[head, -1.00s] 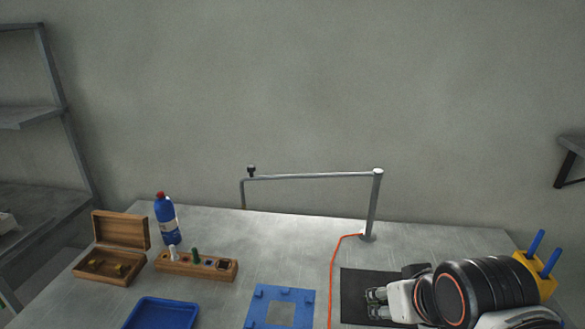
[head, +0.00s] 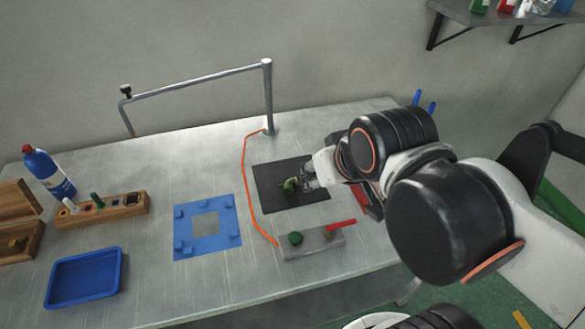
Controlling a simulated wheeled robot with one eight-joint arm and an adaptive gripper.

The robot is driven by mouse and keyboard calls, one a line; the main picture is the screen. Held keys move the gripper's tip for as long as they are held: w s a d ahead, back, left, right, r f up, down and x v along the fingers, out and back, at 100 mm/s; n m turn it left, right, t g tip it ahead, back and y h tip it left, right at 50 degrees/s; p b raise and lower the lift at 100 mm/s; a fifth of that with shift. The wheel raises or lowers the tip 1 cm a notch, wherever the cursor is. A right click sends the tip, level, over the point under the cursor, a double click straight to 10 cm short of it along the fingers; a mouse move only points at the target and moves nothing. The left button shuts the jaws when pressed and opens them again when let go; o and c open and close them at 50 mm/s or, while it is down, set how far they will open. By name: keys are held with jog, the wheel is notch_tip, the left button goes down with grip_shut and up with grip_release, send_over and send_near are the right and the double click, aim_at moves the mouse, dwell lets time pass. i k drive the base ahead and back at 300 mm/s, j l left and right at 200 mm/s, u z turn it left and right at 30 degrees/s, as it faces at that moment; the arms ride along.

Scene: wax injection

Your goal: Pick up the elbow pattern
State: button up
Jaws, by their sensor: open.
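A small green piece (head: 291,185), which looks like the elbow pattern, lies on the black mat (head: 268,198) on the metal table. My gripper (head: 304,181) reaches in from the right, low over the mat, with its fingertips at the right side of the green piece. The gripper is open. My arm hides the right part of the mat, and I cannot tell whether the fingers touch the piece.
A grey block (head: 313,243) with a green knob and red handle stands in front of the mat. An orange cable (head: 248,190) runs left of it. Further left are a blue fixture plate (head: 180,241), a blue tray (head: 84,277), a wooden holder (head: 128,206) and a bottle (head: 50,173).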

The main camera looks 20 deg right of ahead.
aim_at(288, 189)
jog(key=j+z, duration=0.15)
jog(key=j, duration=0.3)
jog(key=j+z, duration=0.2)
jog(key=j, duration=0.3)
jog(key=k+j+z, duration=0.15)
jog(key=j, duration=0.3)
jog(key=j+z, duration=0.15)
jog(key=j, duration=0.35)
jog(key=k+j+z, duration=0.15)
jog(key=j, duration=0.25)
